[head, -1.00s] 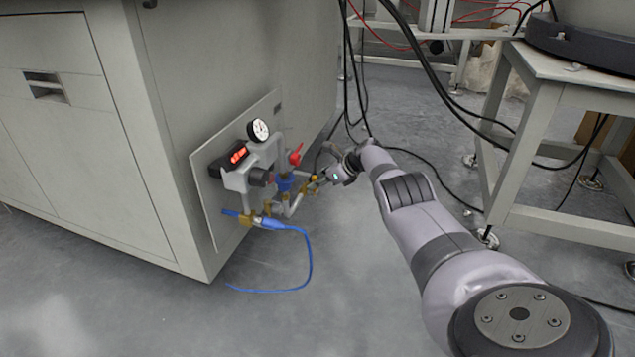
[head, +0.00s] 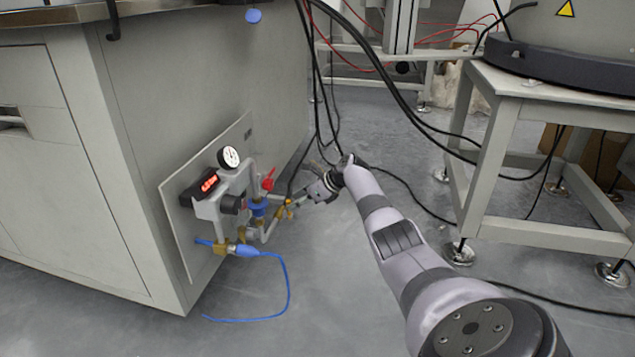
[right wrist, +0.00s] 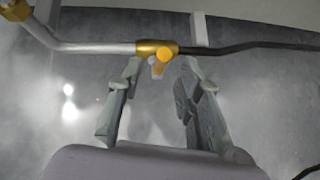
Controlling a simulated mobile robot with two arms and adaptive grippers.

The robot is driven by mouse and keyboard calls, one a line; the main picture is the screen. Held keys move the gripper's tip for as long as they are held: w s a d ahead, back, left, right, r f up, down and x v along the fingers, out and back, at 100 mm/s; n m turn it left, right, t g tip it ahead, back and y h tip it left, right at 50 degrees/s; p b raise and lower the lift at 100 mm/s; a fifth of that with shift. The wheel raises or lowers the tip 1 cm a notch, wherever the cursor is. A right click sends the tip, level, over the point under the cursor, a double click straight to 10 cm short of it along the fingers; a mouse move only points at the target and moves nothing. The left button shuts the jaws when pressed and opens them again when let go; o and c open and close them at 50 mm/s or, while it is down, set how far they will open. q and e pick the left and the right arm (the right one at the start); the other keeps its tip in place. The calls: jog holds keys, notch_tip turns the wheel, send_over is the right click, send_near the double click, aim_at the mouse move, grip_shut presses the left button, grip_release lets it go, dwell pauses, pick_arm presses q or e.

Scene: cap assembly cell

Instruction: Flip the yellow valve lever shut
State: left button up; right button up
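The yellow valve lever (right wrist: 161,57) hangs below a brass valve body on a pipe in the right wrist view. It points toward my gripper, close to the fingertips and between their lines. In the head view the brass valve (head: 283,210) is small, at the right end of the panel's piping, and the lever is hard to make out. My right gripper (right wrist: 160,72) is open, with one finger on each side below the lever and nothing held. I cannot tell whether a finger touches the lever. The right gripper also shows in the head view (head: 303,197). My left gripper is out of view.
The panel (head: 185,228) on the grey cabinet carries a gauge (head: 228,157), a red-digit display (head: 208,182) and a red handle (head: 268,184). A blue hose (head: 288,290) loops to the floor. Black cables hang behind my gripper. A grey stand (head: 490,150) is right.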

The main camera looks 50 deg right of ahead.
jog(key=v, duration=0.8)
jog(key=shift+s+r, duration=0.25)
jog(key=shift+d, duration=0.15)
